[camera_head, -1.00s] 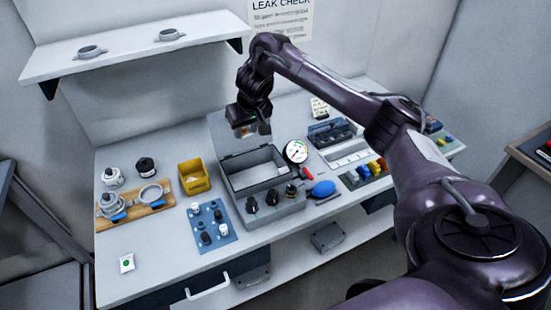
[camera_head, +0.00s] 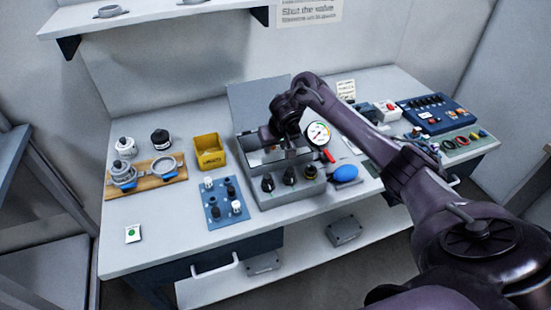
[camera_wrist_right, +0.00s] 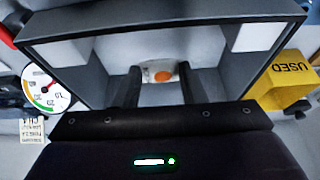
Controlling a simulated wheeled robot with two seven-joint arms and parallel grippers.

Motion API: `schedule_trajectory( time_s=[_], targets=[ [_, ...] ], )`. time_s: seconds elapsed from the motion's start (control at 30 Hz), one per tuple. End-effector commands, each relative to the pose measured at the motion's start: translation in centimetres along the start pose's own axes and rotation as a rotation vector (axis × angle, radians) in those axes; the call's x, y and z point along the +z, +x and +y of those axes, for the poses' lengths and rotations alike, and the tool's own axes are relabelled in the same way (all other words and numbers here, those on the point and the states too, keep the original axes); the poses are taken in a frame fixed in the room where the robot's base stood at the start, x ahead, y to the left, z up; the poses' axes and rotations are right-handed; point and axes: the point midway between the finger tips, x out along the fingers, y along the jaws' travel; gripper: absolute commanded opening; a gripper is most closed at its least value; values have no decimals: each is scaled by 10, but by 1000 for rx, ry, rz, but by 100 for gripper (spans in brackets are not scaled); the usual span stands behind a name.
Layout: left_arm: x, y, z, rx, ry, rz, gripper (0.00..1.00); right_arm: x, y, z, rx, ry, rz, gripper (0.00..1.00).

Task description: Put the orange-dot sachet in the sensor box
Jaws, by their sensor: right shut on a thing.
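The orange-dot sachet (camera_wrist_right: 162,74) is white with an orange dot. In the right wrist view it sits between the two fingers of my right gripper (camera_wrist_right: 160,88), which is shut on it. The grey sensor box (camera_head: 252,172) stands mid-table with its lid (camera_head: 258,104) raised at the back. My right gripper (camera_head: 290,150) points down at the box's opening, and the wrist view shows the box walls (camera_wrist_right: 72,50) around the fingers. The sachet's height above the box floor is hard to tell. In the head view my wrist hides the sachet. My left gripper is out of view.
A green-dot sachet (camera_head: 133,234) lies at the front left.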

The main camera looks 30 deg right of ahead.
Motion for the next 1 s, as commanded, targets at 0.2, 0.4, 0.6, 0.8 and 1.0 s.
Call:
schedule_trajectory(
  time_s=[0.2, 0.4, 0.6, 0.8, 1.0],
  targets=[
    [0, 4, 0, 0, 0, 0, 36, 13, 29, 0, 1, 1, -3, 16],
    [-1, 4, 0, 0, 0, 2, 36, 16, 40, 0, 0, 1, 2, 16],
    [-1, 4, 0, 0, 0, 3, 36, 16, 40, 0, 0, 1, 1, 16],
    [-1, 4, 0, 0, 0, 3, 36, 18, 43, 0, 0, 0, 1, 43],
    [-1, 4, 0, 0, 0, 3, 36, 18, 43, 0, 0, 0, 1, 59]
  ],
)
